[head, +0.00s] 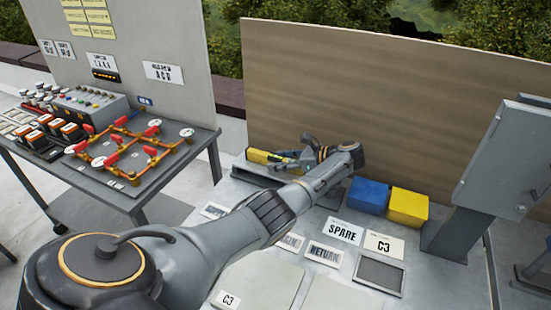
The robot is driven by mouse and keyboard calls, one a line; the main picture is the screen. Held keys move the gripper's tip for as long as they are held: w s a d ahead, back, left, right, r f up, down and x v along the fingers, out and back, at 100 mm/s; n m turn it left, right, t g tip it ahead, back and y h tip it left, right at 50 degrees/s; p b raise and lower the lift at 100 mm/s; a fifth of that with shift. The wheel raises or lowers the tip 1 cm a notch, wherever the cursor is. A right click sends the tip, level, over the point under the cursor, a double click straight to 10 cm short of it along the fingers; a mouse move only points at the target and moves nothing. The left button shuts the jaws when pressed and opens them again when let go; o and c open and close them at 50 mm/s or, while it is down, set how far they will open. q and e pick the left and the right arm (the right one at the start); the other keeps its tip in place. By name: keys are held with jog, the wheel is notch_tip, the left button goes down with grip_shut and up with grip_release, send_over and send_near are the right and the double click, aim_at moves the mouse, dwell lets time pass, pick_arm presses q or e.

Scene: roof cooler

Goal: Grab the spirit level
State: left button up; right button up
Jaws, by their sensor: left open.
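The spirit level (262,157) is a yellow bar, seen at the back left of the grey table, by the foot of the brown panel. Its right part is hidden behind my gripper. My left gripper (293,155) reaches across the table from the lower left, its fingers pointing left at the level's right part. The fingers are open and very close to the level. I cannot tell whether they touch it. My right gripper is not in view.
A blue box (369,194) and a yellow box (408,206) stand right of my wrist. Labels such as the SPARE card (342,232) lie in front. A grey cabinet (505,155) stands at the right. A bench with red-handled valves (125,145) is at the left.

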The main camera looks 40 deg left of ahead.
pick_arm(q)
grip_shut()
jog(key=shift+w+r, duration=0.1)
dwell(0.3)
